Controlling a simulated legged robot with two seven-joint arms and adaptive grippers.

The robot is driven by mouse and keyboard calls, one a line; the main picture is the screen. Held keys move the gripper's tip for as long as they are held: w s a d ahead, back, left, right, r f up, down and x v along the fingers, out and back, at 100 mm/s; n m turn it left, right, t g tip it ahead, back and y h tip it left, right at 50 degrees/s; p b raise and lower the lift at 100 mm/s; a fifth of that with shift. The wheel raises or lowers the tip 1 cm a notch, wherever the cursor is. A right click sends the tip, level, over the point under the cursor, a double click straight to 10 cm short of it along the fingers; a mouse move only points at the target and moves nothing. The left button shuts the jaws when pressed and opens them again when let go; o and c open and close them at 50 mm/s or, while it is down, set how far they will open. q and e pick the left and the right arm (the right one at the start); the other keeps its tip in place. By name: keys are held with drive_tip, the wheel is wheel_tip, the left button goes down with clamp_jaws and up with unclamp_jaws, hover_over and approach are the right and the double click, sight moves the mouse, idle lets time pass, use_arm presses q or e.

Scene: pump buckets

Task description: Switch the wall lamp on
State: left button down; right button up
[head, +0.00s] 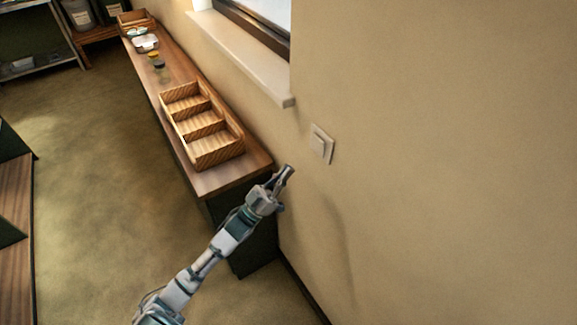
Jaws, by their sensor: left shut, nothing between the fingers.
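A pale wall switch (321,144) with a square plate is on the beige wall, right of the window sill's end. My left gripper (286,172) is shut and empty, with its fingers pointing up and right toward the wall. In the picture it is below and left of the switch, with a gap between them. How far the fingertips are from the wall is hard to tell. The wall lamp itself is not in view. My right gripper is not in view.
A long wooden counter (205,181) runs along the wall, its near end beside my left gripper. A compartmented wooden tray (220,157) stands on it. The window sill (240,55) juts out above. The wall around the switch is bare, and the floor (100,190) at left is open.

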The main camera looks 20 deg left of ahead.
use_arm(q)
drive_tip(key=s+a+f+n+g+y, duration=0.1)
drive_tip(key=s+f+n+g+y, duration=0.2)
drive_tip(key=f, duration=1.1)
drive_tip(key=s+f+g+y, duration=0.1)
drive_tip(key=f+g+y, duration=0.3)
drive_tip(key=f, duration=1)
drive_tip(key=s+a+f+n+g+y, duration=0.15)
drive_tip(key=f+y, duration=0.35)
drive_tip(key=f, duration=0.9)
drive_tip(key=s+d+f+g, duration=0.2)
drive_tip(key=s+f+g, duration=0.2)
drive_tip(key=s+f, duration=0.3)
drive_tip(key=s+d+f+g, duration=0.3)
drive_tip(key=s+f, duration=0.4)
drive_tip(key=s, duration=0.4)
drive_tip(key=s+d+f+g+y, duration=0.1)
drive_tip(key=s+d+f+g, duration=0.1)
drive_tip(key=s+f+g, duration=0.3)
drive_tip(key=s+f+m, duration=0.1)
drive_tip(key=s+f, duration=0.1)
drive_tip(key=s, duration=0.2)
drive_tip(key=shift+d+f+g+p, duration=0.3)
drive_tip(key=shift+f+g+p, duration=0.05)
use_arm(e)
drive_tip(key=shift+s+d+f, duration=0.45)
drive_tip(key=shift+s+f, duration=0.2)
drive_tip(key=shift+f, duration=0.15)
